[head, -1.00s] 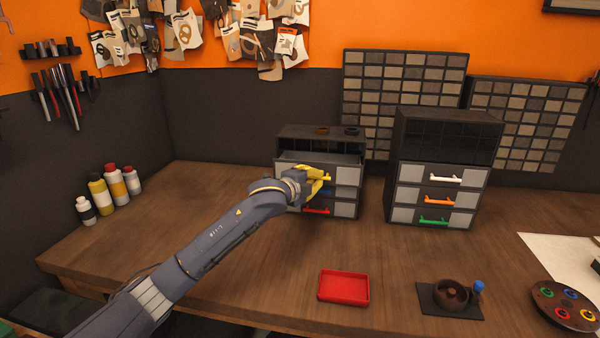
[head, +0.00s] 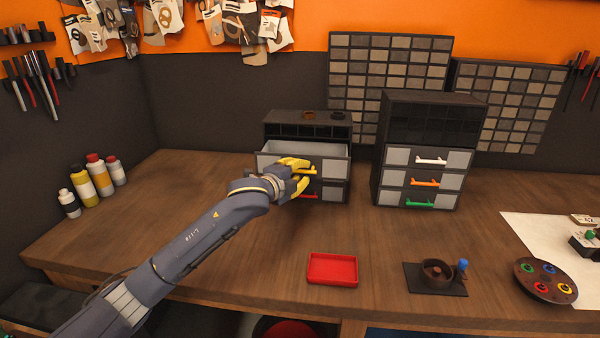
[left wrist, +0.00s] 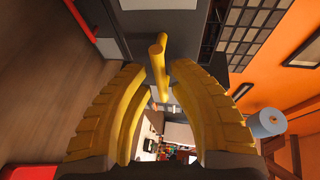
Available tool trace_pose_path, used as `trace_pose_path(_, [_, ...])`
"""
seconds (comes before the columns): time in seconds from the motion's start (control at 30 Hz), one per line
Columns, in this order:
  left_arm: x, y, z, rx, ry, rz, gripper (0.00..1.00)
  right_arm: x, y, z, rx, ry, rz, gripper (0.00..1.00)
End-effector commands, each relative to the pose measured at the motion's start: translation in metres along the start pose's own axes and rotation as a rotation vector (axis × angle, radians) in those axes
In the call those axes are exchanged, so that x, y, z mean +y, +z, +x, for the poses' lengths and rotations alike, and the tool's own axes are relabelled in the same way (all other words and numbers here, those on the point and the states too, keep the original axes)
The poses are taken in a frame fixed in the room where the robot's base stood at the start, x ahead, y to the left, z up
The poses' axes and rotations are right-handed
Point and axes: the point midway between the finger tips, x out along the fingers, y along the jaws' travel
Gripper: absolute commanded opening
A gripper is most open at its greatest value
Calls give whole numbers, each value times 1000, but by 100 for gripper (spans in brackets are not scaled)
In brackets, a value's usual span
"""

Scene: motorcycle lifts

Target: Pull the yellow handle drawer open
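The yellow handle (head: 312,172) is on the top drawer (head: 333,170) of the left small cabinet (head: 308,117). That drawer stands partly out, and its grey inside shows from above. My left gripper (head: 299,173) has its yellow fingers above and below the handle and covers part of the drawer front. In the left wrist view, the handle bar (left wrist: 158,65) lies between the two fingers (left wrist: 161,88), which close in around it. A red handle (head: 309,196) shows below, partly hidden. My right gripper is not in view.
A second cabinet (head: 428,106) with white, orange and green handles stands to the right. A red tray (head: 332,269), a dark mat (head: 418,281) and a round dish (head: 545,281) are nearer the front. Several bottles (head: 99,174) stand at left. The bench between is clear.

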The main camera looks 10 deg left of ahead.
Motion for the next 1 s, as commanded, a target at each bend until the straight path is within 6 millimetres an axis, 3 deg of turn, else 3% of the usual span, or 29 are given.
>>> trace_pose_path(0.23, [-10,0,-2,-2,-3,2,20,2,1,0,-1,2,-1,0])
trace_pose_path(0.43, [-41,-3,-7,1,-8,1,20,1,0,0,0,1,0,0])
trace_pose_path(0.47, [-47,-3,-8,0,-10,2,24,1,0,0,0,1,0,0])
trace_pose_path(0.6, [-72,-6,-13,2,-17,2,66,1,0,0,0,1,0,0])
trace_pose_path(0.67, [-80,-6,-15,3,-17,1,72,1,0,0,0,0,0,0])
trace_pose_path(0.73, [-87,-7,-16,2,-15,2,27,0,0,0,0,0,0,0])
trace_pose_path(0.77, [-89,-7,-17,2,-14,2,20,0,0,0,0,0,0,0])
trace_pose_path(1.0, [-99,-8,-19,1,-5,1,20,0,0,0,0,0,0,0])
